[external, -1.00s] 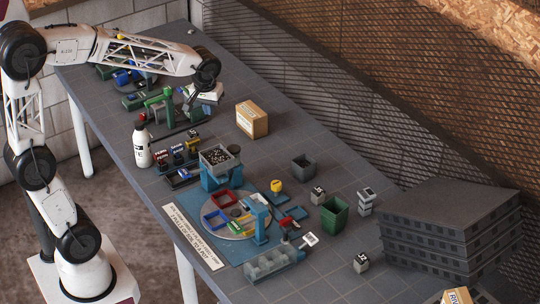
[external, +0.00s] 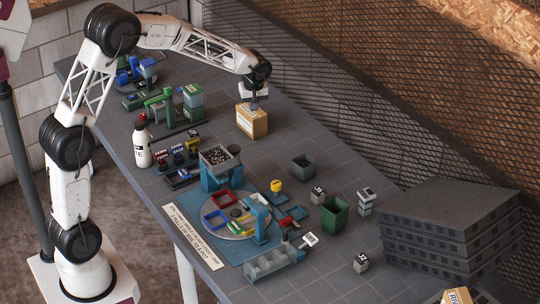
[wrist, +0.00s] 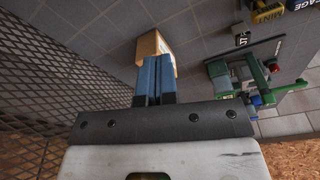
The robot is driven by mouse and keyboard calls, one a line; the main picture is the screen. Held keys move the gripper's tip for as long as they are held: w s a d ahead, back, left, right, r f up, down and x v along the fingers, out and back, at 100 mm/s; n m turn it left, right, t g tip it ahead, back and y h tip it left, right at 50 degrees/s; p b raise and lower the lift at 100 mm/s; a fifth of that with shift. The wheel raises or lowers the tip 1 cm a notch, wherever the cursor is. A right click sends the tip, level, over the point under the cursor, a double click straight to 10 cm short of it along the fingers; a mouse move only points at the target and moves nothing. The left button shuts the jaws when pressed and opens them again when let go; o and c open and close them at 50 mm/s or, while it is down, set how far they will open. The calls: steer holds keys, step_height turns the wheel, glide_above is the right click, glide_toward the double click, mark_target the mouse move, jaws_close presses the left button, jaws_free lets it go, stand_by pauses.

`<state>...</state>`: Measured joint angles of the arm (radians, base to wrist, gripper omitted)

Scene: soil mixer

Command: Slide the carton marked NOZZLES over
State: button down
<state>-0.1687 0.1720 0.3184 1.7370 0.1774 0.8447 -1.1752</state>
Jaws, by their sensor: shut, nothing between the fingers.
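A tan carton (external: 252,123) with a pale label stands upright at the far right part of the grey table; its lettering is too small to read. My gripper (external: 254,105) points down at the carton's top back edge in the external view. Its blue fingers (wrist: 155,78) are closed together and empty. In the wrist view they overlap the near side of the carton (wrist: 150,46), hiding part of it. I cannot tell whether they touch it.
Mesh fencing (wrist: 45,75) runs close along the table's right side. Green machines (external: 160,110) stand left of the carton, and a hopper of dark bits (external: 216,158) in front. A second carton (external: 458,296) is at the bottom right. Table around the carton is clear.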

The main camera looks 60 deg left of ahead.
mark_target(252, 120)
steer(key=w+a+f+n, duration=0.4)
steer(key=w+a+f, duration=0.2)
steer(key=w+f, duration=0.4)
step_height(252, 120, down, 3)
steer(key=shift+a+r+g, duration=0.1)
steer(key=shift+a+g, duration=0.2)
steer(key=shift+a, duration=0.1)
steer(key=shift+s+a, duration=0.1)
steer(key=shift+a, duration=0.05)
